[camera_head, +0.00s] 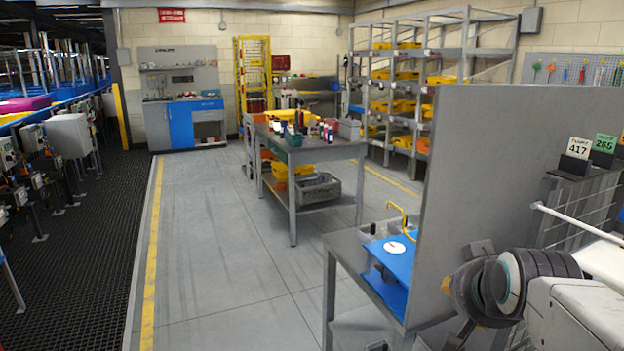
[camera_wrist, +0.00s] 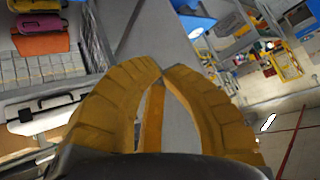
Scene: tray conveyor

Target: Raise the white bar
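A thin white bar (camera_head: 578,224) slants down to the right, beside the wire mesh at the right of the head view. Its right end runs toward the picture edge near my white arm. I cannot pick the bar out for sure in the wrist view. My gripper (camera_wrist: 162,69) shows two curved yellow-orange fingers in the wrist view. Their tips meet or nearly meet, and I see nothing held between them. In the head view my wrist is at the lower right in front of the grey panel, apart from the bar; the fingertips cannot be made out there.
An upright grey panel (camera_head: 530,170) stands behind my wrist. A bench with a blue board (camera_head: 388,262) and a white disc (camera_head: 394,247) is left of it. Number cards (camera_head: 579,148) stand above the mesh. A workbench (camera_head: 312,152) with bottles stands farther back. The floor at left is open.

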